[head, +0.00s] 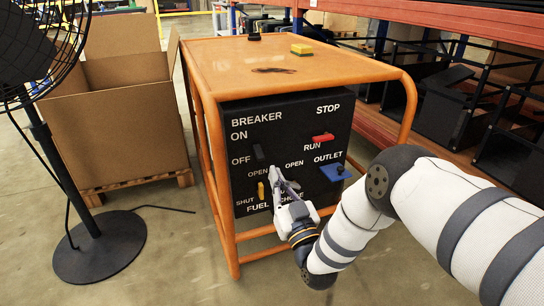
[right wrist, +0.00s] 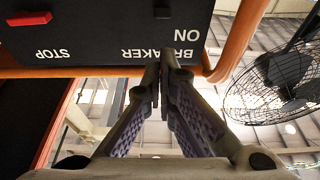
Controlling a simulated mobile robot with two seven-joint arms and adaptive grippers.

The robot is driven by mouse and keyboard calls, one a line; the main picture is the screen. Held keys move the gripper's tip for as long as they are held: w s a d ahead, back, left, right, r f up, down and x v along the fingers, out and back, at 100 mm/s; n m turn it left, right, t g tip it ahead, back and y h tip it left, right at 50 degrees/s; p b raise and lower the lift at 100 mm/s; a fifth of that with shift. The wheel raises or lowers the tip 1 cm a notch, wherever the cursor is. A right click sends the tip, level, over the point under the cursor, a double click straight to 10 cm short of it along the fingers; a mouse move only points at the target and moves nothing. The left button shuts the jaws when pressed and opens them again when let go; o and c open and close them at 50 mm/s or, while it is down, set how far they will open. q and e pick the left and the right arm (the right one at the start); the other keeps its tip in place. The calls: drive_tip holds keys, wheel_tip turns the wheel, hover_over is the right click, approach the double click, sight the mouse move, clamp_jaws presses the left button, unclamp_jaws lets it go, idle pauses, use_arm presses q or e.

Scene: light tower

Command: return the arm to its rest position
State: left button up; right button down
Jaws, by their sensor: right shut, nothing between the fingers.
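My right arm (head: 440,210) reaches in from the right side of the head view. Its gripper (head: 279,175) is in front of the lower middle of a black control panel (head: 285,115), fingers pointing up. In the right wrist view the gripper (right wrist: 166,62) is shut and empty, its fingertips meeting near the upside-down BREAKER lettering. I cannot tell whether the fingertips touch the panel. The gripper covers part of the panel around the CHOKE label. My left gripper is not in view.
The panel sits in an orange frame (head: 205,140) with a yellow block (head: 301,49) on top. It carries a black breaker switch (head: 258,152), red switch (head: 323,137), blue outlet (head: 335,172) and yellow fuel lever (head: 261,191). A fan (head: 92,235) and cardboard box (head: 115,140) stand left.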

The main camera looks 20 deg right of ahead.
drive_tip(key=shift+s+f, duration=0.5)
